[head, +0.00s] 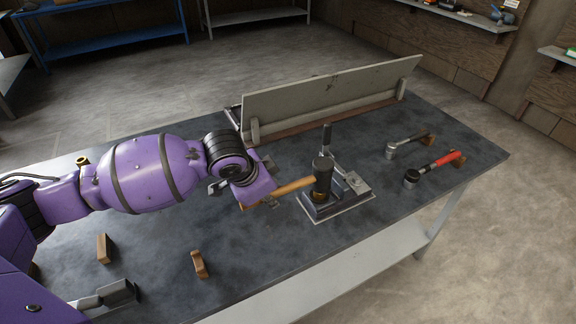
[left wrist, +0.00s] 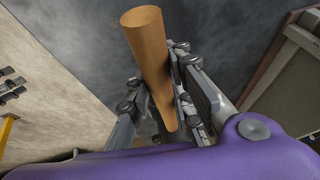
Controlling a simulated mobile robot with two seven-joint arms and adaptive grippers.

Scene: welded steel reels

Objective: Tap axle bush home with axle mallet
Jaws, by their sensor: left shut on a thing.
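My left gripper (head: 262,198) is shut on the wooden handle of a mallet (head: 295,187). The handle also shows between the fingers in the left wrist view (left wrist: 150,60). A brass-coloured edge, perhaps the axle bush (head: 320,196), shows just under the head. The head hides most of it, and I cannot tell whether they touch.
Two other hammers, one plain (head: 408,142) and one red-handled (head: 440,166), lie at the right. A long grey panel (head: 330,97) stands along the back. Wooden blocks (head: 104,248) (head: 199,264) and a brass ring (head: 82,160) sit at the left. The front middle of the bench is clear.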

